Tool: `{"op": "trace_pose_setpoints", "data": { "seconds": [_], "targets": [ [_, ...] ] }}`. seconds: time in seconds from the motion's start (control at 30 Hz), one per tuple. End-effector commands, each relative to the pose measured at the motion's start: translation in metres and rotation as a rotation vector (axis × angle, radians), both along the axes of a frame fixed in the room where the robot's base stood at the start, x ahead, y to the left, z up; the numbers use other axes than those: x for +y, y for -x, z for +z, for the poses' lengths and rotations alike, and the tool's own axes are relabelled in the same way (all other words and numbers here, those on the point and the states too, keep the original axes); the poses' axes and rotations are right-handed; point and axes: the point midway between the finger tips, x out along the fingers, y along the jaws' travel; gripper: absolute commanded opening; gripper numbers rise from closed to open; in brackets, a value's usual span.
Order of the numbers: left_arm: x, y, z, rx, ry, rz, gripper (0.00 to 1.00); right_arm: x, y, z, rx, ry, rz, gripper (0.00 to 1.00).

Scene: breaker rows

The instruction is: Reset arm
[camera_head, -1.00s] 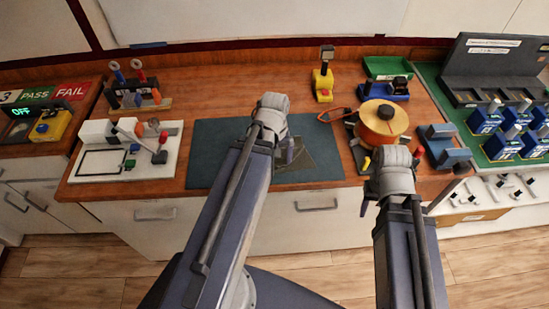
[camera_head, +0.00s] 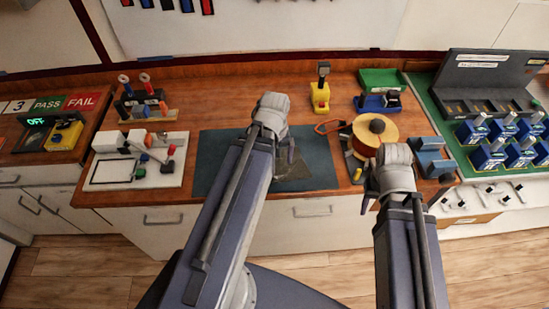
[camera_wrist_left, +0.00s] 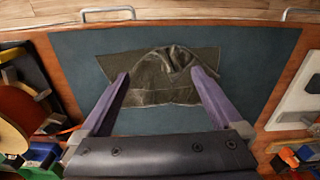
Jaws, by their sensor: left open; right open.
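My left gripper (camera_head: 288,155) hangs over the dark mat (camera_head: 215,165) in the middle of the bench. In the left wrist view its two purple fingers (camera_wrist_left: 160,75) are spread apart with nothing held between them. A crumpled dark grey cloth (camera_wrist_left: 155,95) lies on the mat beneath and between the fingers in that view; contact cannot be told. It shows partly in the head view (camera_head: 300,172). My right gripper (camera_head: 369,194) is at the bench's front edge, in front of the spool, and is open. Its far finger is partly hidden by its wrist.
An orange-yellow spool (camera_head: 386,133) and a blue bracket (camera_head: 433,158) stand close to my right gripper. A yellow tool stand (camera_head: 320,92) is behind the mat. A white board with parts (camera_head: 115,173) lies left. Blue breakers (camera_head: 487,156) stand on a green mat at right.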

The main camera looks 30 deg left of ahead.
Motion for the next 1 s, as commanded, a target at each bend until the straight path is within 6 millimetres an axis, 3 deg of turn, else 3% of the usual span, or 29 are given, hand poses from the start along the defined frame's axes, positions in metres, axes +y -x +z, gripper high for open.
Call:
{"op": "trace_pose_setpoints", "data": {
  "seconds": [0.03, 0.73, 0.87, 1.0],
  "targets": [
    [0.0, 0.0, 0.008, 0.0, 0.0, 0.0, 1.0, 0.0, 0.0, 0.008, 0.0, 0.0, 0.0, 0.5],
    [-0.002, 0.0, 0.005, 0.001, -0.001, -0.009, 1.0, 0.0, 0.0, 0.005, 0.0, 0.0, 0.0, 0.5],
    [-0.027, -0.002, 0.003, 0.009, -0.009, -0.114, 1.0, 0.0, 0.0, 0.003, 0.0, 0.0, 0.0, 0.5],
    [-0.08, -0.001, -0.002, 0.026, -0.03, -0.357, 1.0, 0.0, 0.0, -0.002, 0.0, 0.0, 0.0, 0.5]
  ]
}}
